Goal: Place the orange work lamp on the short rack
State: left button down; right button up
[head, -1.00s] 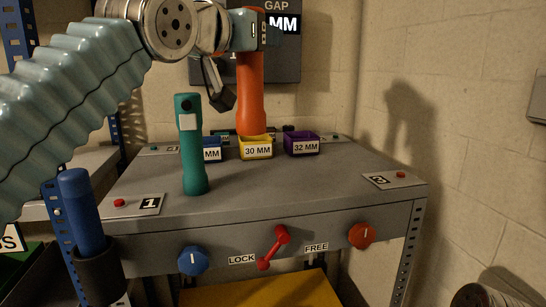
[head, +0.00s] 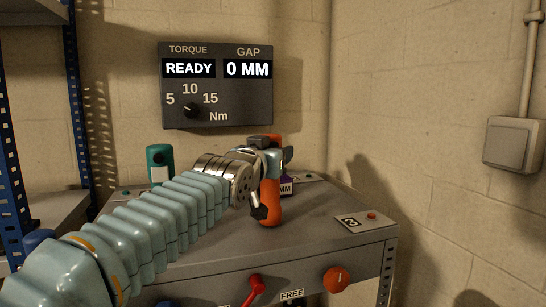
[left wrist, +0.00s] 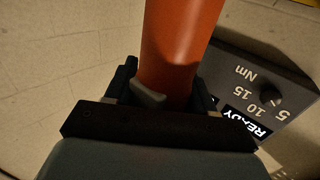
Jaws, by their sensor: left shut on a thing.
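The orange work lamp (head: 271,207) is upright above or on the right part of the grey bench, in front of the purple bin. My left gripper (head: 268,170) is shut on it near its upper part, and my arm covers some of it. In the left wrist view the orange lamp body (left wrist: 178,45) rises from between the fingers (left wrist: 160,95). I cannot tell whether its lower end touches the bench. A green lamp-like tool (head: 159,162) stands to the left, partly behind my arm. No short rack can be made out. My right gripper is not in view.
The grey bench (head: 325,232) has a plate marked 2 (head: 352,222), a red lever (head: 255,288) and an orange knob (head: 336,280). A wall panel (head: 217,115) reads READY and 0 MM. A blue shelf post (head: 75,110) stands left.

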pick_arm(q)
jog(key=shift+f, duration=0.15)
jog(key=shift+f, duration=0.2)
jog(key=shift+c, duration=1.9)
grip_release()
jog(key=shift+r, duration=0.1)
